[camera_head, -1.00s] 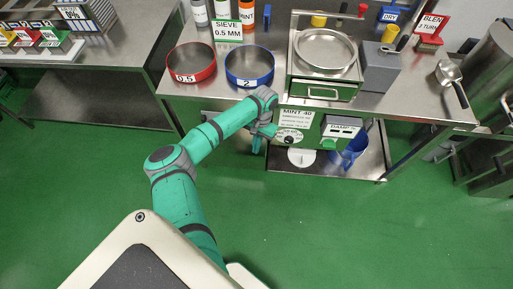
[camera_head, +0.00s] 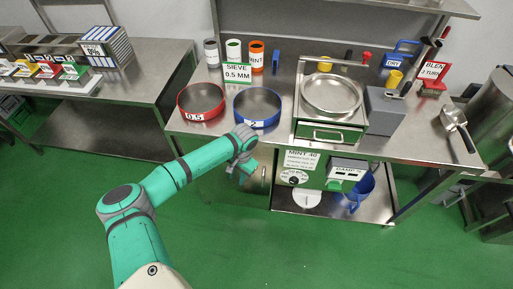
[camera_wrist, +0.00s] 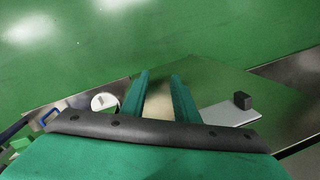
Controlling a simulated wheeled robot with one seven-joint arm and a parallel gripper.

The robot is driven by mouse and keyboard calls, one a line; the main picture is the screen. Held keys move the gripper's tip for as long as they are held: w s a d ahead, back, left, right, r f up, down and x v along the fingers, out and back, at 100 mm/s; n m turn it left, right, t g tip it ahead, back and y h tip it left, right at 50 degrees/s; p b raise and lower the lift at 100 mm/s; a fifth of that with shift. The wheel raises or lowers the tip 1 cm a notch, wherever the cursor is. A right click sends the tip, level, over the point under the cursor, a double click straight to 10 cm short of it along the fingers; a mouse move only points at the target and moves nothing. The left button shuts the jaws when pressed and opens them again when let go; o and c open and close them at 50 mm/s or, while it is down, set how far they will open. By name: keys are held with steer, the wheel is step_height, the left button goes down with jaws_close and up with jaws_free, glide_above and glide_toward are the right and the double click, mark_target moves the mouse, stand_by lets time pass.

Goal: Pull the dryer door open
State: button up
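A steel and green unit with a bar handle (camera_head: 328,135) on its front stands on the bench. Below it hang a MINT 40 card with a dial (camera_head: 294,177) and a DAMP % meter box (camera_head: 347,171). No label I can read names the dryer, so I cannot tell for sure which part is its door. My gripper (camera_head: 240,178) is below the bench's front edge, left of the dial and apart from the bar handle.
A red sieve (camera_head: 201,101) and a blue sieve (camera_head: 257,107) stand on the bench above my gripper. The lower shelf (camera_head: 375,208) holds a white disc (camera_head: 306,198) and a blue jug (camera_head: 362,187). The green floor (camera_head: 300,255) in front is clear.

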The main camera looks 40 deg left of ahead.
steer(key=s+a+f+m+t, duration=0.1)
steer(key=s+f, duration=0.2)
steer(key=s, duration=0.3)
steer(key=s+f+t+y, duration=0.1)
steer(key=s+f, duration=0.1)
steer(key=s, duration=0.3)
steer(key=s+a+f+m+t, duration=0.1)
steer(key=s+f, duration=0.2)
steer(key=s, duration=0.3)
steer(key=s+d+f+m+t+h, duration=0.1)
steer(key=s+d+t, duration=0.2)
steer(key=s+d, duration=0.8)
steer(key=d+r+t+h, duration=0.1)
steer(key=d+r+t, duration=0.15)
steer(key=d, duration=0.75)
steer(key=d+r+t+h, duration=0.15)
steer(key=d+r, duration=0.25)
steer(key=d, duration=0.6)
steer(key=w+d+r+t, duration=0.2)
steer(key=d+r+t, duration=0.1)
steer(key=d+r, duration=0.3)
steer(key=w+d+r+n+t+y, duration=0.1)
steer(key=w+d+r+t, duration=0.2)
steer(key=d+r, duration=0.4)
step_height(320, 180, up, 4)
steer(key=shift+w+r+t, duration=0.15)
steer(key=shift+t, duration=0.15)
